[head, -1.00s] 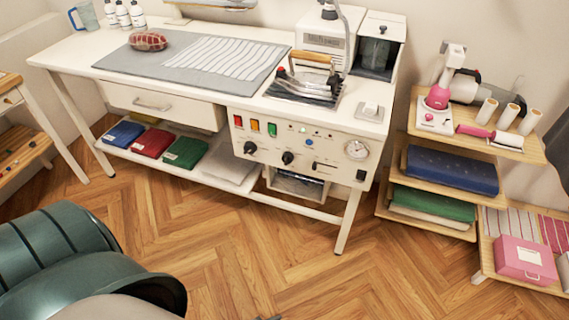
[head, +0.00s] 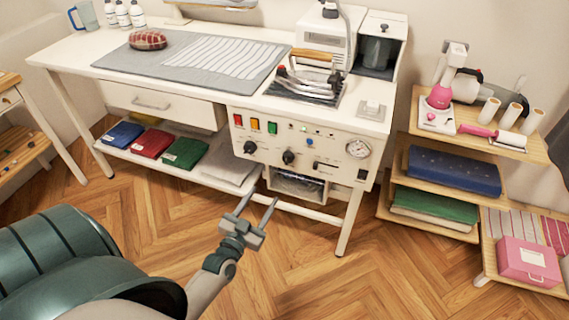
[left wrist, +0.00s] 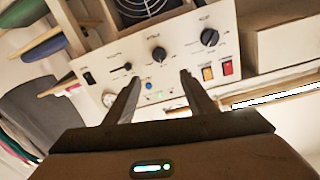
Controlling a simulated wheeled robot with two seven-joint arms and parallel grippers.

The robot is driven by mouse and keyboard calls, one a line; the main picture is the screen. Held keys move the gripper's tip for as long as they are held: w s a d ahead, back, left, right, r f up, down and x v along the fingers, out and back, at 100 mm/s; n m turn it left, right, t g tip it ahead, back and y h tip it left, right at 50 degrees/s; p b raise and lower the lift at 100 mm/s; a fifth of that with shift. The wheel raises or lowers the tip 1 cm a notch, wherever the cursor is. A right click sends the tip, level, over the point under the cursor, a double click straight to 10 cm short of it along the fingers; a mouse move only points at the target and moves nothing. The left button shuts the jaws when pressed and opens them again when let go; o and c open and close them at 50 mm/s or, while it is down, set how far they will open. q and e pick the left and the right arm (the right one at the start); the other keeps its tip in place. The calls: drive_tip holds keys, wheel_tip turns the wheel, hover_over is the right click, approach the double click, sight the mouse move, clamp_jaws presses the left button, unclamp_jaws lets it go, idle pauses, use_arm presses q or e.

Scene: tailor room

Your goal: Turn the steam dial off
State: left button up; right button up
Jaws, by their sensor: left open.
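The white steam station's control panel (head: 305,148) has two black dials on its front, a left dial (head: 250,147) and a right dial (head: 289,157). I cannot read their labels, so I cannot tell which is the steam dial. In the left wrist view the panel is turned over, with the larger-looking dial (left wrist: 209,37) at right and the other dial (left wrist: 158,54) nearer the middle. My left gripper (head: 260,199) is open and empty, below and in front of the panel, apart from it. Its fingers (left wrist: 160,77) point toward the panel. My right gripper is not in view.
A pressure gauge (head: 358,148), a blue light (head: 309,141) and coloured switches (head: 254,125) share the panel. An iron (head: 308,82) rests on top. The table leg (head: 350,220) stands right of the gripper. Shelves (head: 470,140) stand at right. The floor in front is clear.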

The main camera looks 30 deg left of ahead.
sight(286, 161)
use_arm(q)
drive_tip(key=w+a, duration=0.1)
drive_tip(key=w, duration=0.4)
drive_tip(key=w+a, duration=0.1)
drive_tip(key=w, duration=0.5)
drive_tip(key=w+a, duration=0.1)
drive_tip(key=w, duration=0.5)
drive_tip(key=shift+w, duration=0.1)
drive_tip(key=c, duration=1)
